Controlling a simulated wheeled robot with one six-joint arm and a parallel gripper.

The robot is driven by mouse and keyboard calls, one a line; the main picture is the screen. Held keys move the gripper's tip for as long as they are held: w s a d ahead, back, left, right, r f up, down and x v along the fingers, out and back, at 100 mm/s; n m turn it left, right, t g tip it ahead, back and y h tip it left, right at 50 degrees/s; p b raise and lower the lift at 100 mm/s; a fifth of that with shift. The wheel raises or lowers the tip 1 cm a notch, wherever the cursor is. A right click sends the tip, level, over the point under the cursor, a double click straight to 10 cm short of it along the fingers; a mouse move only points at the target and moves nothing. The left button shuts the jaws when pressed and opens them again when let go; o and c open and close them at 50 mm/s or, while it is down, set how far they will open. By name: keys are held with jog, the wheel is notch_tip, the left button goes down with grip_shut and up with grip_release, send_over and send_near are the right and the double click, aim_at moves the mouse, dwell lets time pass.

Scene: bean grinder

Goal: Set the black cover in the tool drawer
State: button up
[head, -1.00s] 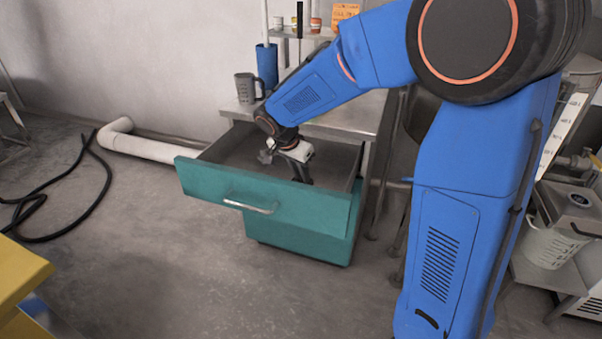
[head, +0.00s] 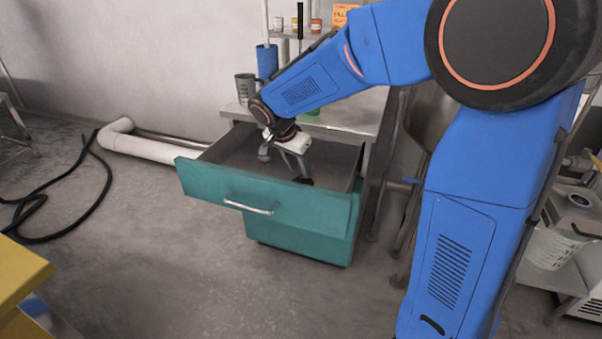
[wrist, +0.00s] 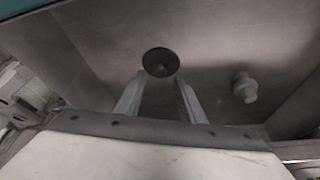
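The tool drawer (head: 262,200) is a teal drawer with a bar handle, pulled open, with a grey inside. My gripper (head: 285,168) is over and partly inside it. In the wrist view, the two pale fingers of my gripper (wrist: 159,84) are spread apart with a gap between them. The black cover (wrist: 160,62), a round dark disc, shows against the drawer's grey floor just past the fingertips. It looks free of the fingers. I cannot make the cover out clearly in the head view.
A small pale knobbed part (wrist: 244,87) lies in the drawer to the right. A metal worktable (head: 350,112) stands behind, with a grey mug (head: 245,88) and a green item (head: 312,112). A white pipe (head: 140,143) runs along the wall. The floor in front is clear.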

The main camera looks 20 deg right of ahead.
jog(key=v, duration=0.8)
jog(key=shift+r, duration=0.3)
jog(key=shift+a, duration=0.1)
